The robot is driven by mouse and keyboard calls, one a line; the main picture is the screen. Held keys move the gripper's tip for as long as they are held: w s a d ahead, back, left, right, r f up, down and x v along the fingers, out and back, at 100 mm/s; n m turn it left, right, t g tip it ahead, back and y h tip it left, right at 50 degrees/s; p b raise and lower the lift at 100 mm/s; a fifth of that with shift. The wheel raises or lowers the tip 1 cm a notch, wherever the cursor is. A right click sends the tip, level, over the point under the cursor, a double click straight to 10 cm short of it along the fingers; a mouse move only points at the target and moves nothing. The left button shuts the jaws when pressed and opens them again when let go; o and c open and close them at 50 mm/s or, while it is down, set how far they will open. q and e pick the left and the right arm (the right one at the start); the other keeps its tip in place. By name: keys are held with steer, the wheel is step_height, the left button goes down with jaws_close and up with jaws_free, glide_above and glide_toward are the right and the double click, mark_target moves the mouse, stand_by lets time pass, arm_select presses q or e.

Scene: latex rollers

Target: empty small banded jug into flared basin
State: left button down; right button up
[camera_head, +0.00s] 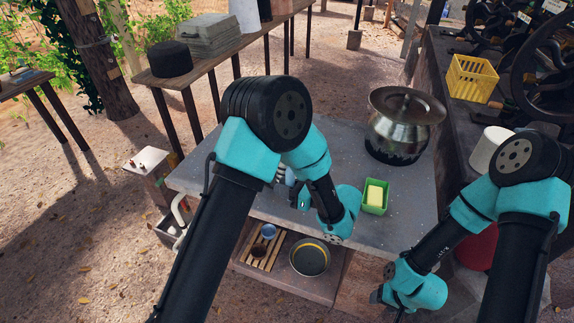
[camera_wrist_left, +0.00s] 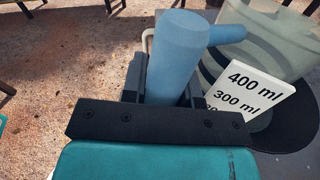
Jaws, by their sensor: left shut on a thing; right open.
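My left gripper (camera_head: 296,196) is low over the table and mostly hidden behind my own arm in the head view. In the left wrist view (camera_wrist_left: 165,88) it is shut on a blue, tube-like handle (camera_wrist_left: 178,55). The handle's side arm reaches toward a pale translucent jug (camera_wrist_left: 265,38) with dark bands and a white 400 ml and 300 ml label. In the head view only a small striped part of the jug (camera_head: 281,172) shows. A round grey basin (camera_head: 310,268) with a yellow ring sits on the lower shelf. My right gripper (camera_head: 380,296) is open and empty at the lower right.
A wide-rimmed steel pot (camera_head: 400,125) stands at the table's back right. A green tray (camera_head: 375,208) holds a yellow block (camera_head: 375,194).

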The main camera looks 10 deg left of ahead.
arm_select(q)
steer(key=shift+r, duration=1.5)
